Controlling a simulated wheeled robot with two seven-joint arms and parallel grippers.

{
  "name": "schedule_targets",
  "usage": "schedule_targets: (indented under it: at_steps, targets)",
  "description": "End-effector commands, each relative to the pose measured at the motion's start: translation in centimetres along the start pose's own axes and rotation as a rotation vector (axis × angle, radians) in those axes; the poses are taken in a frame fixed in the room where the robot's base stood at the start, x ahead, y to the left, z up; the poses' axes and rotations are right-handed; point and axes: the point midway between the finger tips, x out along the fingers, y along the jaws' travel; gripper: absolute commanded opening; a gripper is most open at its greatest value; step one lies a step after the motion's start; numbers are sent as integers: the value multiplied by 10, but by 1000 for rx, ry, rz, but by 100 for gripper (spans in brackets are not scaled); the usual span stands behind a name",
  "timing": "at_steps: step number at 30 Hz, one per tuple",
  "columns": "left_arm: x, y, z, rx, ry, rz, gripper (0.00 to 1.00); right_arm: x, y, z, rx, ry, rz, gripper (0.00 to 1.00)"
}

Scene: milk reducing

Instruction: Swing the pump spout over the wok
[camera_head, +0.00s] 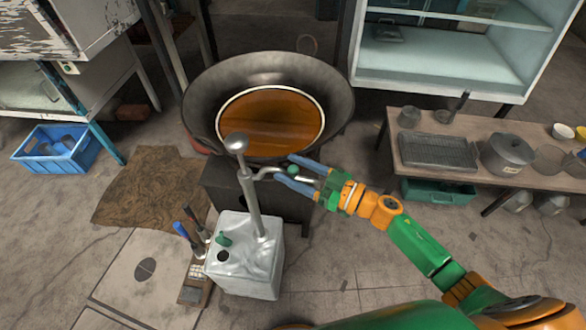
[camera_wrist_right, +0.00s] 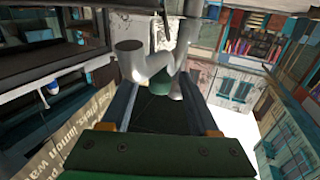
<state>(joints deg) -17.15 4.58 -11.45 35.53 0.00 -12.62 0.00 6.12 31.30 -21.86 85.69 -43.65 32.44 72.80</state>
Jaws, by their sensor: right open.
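The wok (camera_head: 200,100) is wide and dark and holds orange-brown liquid, at the top middle of the head view. The pump stands in front of it: a pale metal canister (camera_head: 255,275) with an upright rod and a round knob (camera_head: 236,142). Its bent metal spout (camera_head: 262,171) points right, in front of the wok's near rim. My right gripper (camera_head: 284,168) is open, with its blue fingers on either side of the spout's outer end. The right wrist view shows the grey spout (camera_wrist_right: 143,64) between the fingers (camera_wrist_right: 157,90); contact is unclear. My left gripper is out of view.
A dark stove block (camera_head: 290,205) stands below the wok, behind the canister. A table with a pot (camera_head: 507,153) and rack (camera_head: 437,151) is at the right. A blue crate (camera_head: 57,150) sits at the left.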

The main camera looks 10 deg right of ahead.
Motion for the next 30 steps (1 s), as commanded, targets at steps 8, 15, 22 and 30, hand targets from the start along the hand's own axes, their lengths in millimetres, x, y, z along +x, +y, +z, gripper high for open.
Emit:
schedule_targets:
  at_steps: [8,15,22,30]
  targets:
    - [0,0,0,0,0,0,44,1,0,1,1,-1,1,48]
    - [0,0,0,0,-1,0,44,1,0,1,1,-1,2,0]
    - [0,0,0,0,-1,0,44,1,1,0,0,-1,4,0]
    - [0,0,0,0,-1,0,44,1,2,0,-1,0,6,0]
